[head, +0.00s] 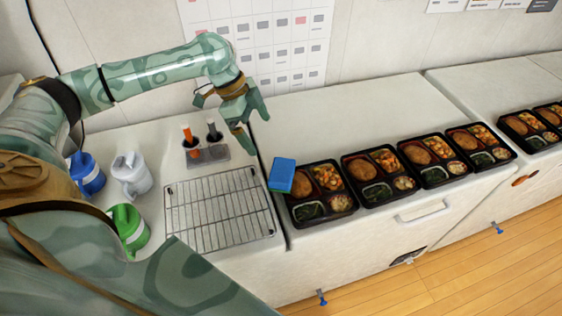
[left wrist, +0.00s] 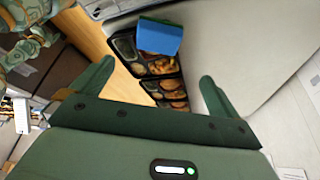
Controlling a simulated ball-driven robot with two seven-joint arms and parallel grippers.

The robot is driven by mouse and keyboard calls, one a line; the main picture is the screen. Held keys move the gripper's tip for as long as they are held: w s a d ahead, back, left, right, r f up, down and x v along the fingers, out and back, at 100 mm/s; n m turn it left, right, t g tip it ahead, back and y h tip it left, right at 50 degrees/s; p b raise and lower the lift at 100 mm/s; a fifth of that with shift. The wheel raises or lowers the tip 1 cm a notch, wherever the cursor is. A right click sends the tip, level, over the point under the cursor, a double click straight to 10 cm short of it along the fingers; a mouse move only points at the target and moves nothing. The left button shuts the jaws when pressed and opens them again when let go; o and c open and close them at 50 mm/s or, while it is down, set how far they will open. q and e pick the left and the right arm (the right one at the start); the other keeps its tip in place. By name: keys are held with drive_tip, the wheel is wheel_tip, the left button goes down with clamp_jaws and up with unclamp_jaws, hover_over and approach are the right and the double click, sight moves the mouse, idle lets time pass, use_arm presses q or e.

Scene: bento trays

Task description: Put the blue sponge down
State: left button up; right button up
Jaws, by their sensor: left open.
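The blue sponge (head: 282,174), with a green underside, is beside the left end of the nearest bento tray (head: 320,191) on the white counter, overlapping the tray's edge in the picture. I cannot tell whether it touches the tray. It also shows in the left wrist view (left wrist: 160,37), beyond my fingers and in front of the trays. My left gripper (head: 256,132) is open and empty, above and behind the sponge, and apart from it. My right gripper is not in view.
A wire rack (head: 220,211) lies left of the sponge. Behind it a grey holder (head: 208,154) carries an orange-handled and a dark-handled tool. Blue (head: 87,174), white (head: 131,175) and green (head: 129,228) jugs stand at left. Several bento trays line the counter rightward; counter behind them is clear.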

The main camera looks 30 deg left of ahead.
use_arm(q)
drive_tip(key=s+b+x, duration=0.1)
drive_tip(key=x, duration=0.3)
drive_tip(key=b, duration=0.1)
hover_over(282, 170)
drive_tip(key=s+a, duration=0.1)
drive_tip(key=a, duration=0.1)
wheel_tip(282, 170, down, 5)
drive_tip(key=shift+s+f, duration=0.1)
drive_tip(key=shift+f, duration=0.45)
drive_tip(key=shift+d+f, duration=0.2)
drive_tip(key=shift+f, duration=0.05)
drive_tip(key=x, duration=0.1)
drive_tip(key=b+x, duration=0.1)
drive_tip(key=x, duration=0.2)
drive_tip(key=shift+w+f+b, duration=0.25)
drive_tip(key=shift+w+b, duration=0.05)
drive_tip(key=shift+w, duration=0.1)
drive_tip(key=shift+d+r, duration=0.1)
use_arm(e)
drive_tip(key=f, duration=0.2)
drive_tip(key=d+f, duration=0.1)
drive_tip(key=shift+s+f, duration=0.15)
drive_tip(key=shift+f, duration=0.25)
use_arm(q)
drive_tip(key=c, duration=0.8)
